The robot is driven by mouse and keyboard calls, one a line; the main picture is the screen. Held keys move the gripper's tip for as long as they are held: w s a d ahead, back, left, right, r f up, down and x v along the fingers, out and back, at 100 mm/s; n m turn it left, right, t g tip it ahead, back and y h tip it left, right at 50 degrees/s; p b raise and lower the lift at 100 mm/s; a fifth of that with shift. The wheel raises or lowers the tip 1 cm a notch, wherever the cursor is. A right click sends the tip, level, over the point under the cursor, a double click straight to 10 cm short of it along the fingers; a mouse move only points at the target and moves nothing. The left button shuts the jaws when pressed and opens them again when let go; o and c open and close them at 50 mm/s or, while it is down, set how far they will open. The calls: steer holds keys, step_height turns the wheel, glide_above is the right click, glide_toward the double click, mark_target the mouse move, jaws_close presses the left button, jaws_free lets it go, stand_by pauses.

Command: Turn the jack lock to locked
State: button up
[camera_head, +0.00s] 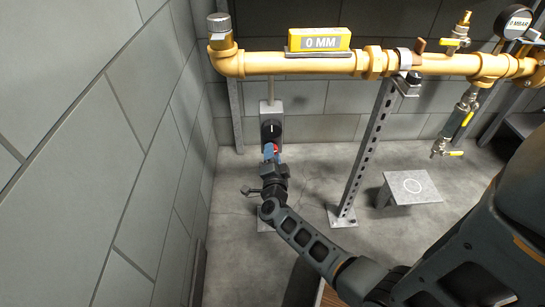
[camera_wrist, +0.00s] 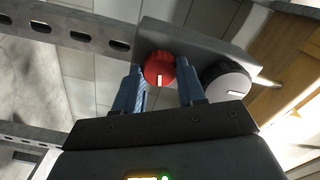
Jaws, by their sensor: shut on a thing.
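The jack's grey box (camera_head: 271,107) stands below the left end of the yellow pipe. A large dark knob (camera_head: 271,131) with a white mark is on its front. A small red knob (camera_head: 275,147), which appears to be the jack lock, sits just below it. In the wrist view the red knob (camera_wrist: 158,66) has a white mark pointing toward the bottom of the picture, and the large knob (camera_wrist: 228,80) is to its right. My gripper (camera_head: 270,153) is shut on the red knob, with its blue fingers (camera_wrist: 160,84) on either side of it.
The yellow pipe (camera_head: 300,63) runs above, with a 0 MM level display (camera_head: 319,41) on top. A perforated post (camera_head: 366,150) stands right of the jack, with a small grey stand (camera_head: 412,187) beyond. A block wall (camera_head: 90,130) is close on the left.

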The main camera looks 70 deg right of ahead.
steer(key=shift+m+b, duration=0.4)
steer(key=shift+m, duration=1.1)
steer(key=o, duration=1.1)
steer(key=shift+c, duration=0.2)
steer(key=p+v, duration=0.1)
steer(key=v, duration=0.7)
